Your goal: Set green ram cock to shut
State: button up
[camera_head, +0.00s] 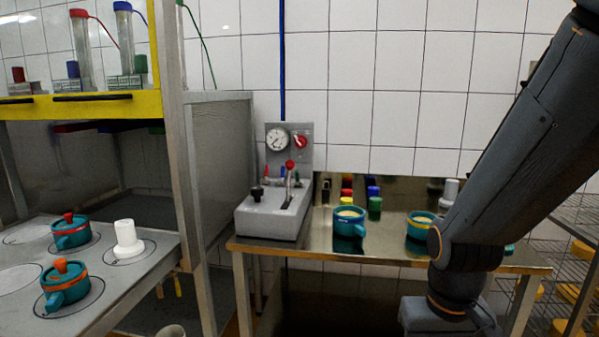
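A small green block-shaped handle (140,63), which looks like the green cock, stands upright on a grey valve base at the right end of the yellow press beam (70,105). Whether it is set open or shut cannot be told at this size. A blue handle (73,69) and a red handle (18,74) stand further left on the same beam. A green hose (202,45) runs down the wall to the right of the frame post. My arm comes in at the right, far from the beam. My gripper is not in view.
A control box (272,214) with gauge and levers stands on the steel table (390,259), with teal moulds (349,222) and coloured weights. Teal moulds (67,284) and a white piece (127,240) stand on the press bed (110,285). A grey post (190,180) borders the press.

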aim_at(298, 183)
jog(key=u, duration=0.35)
jog(key=i, duration=0.45)
jog(key=u, duration=0.5)
